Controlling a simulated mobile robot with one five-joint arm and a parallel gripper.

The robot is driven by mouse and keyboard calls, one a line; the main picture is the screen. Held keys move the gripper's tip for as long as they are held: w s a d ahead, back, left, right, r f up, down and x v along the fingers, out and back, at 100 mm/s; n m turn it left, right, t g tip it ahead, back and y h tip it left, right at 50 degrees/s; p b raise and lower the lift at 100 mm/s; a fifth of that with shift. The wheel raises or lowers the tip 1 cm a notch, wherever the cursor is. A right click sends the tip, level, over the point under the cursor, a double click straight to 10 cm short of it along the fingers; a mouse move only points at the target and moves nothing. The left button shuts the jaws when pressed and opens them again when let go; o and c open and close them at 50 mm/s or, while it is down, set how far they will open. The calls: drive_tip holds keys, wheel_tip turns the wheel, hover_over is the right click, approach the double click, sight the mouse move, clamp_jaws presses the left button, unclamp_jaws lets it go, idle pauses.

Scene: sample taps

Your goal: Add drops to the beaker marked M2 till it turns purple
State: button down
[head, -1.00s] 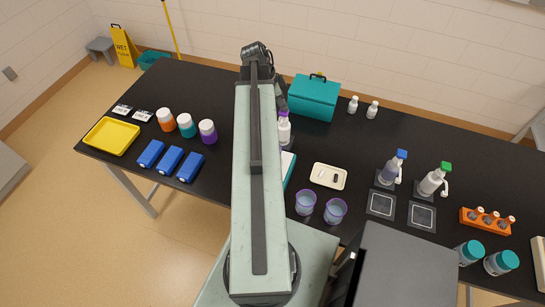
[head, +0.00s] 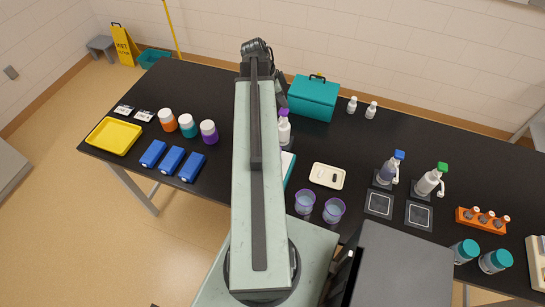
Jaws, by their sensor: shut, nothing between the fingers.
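Two clear beakers with purple-tinted rims stand near the table's front edge, a left one (head: 305,202) and a right one (head: 334,210). Both look pale bluish, and no M2 mark is legible on either. A white bottle with a purple top (head: 284,128) stands beside my arm, partly hidden by it. My gripper (head: 281,92) shows only as a dark part at the far end of my arm, just above that bottle. It is shut and empty, and its fingertips are mostly hidden.
Blue-topped (head: 389,169) and green-topped (head: 430,181) dispensers stand behind dark square pads (head: 379,204). A cream tray (head: 327,176) lies behind the beakers. A teal box (head: 313,97) stands at the back. Jars, blue blocks and a yellow tray (head: 113,136) are at left.

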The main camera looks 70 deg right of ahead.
wheel_tip(320, 180, up, 6)
drive_tip(key=p, duration=0.5)
drive_tip(key=shift+f, duration=0.2)
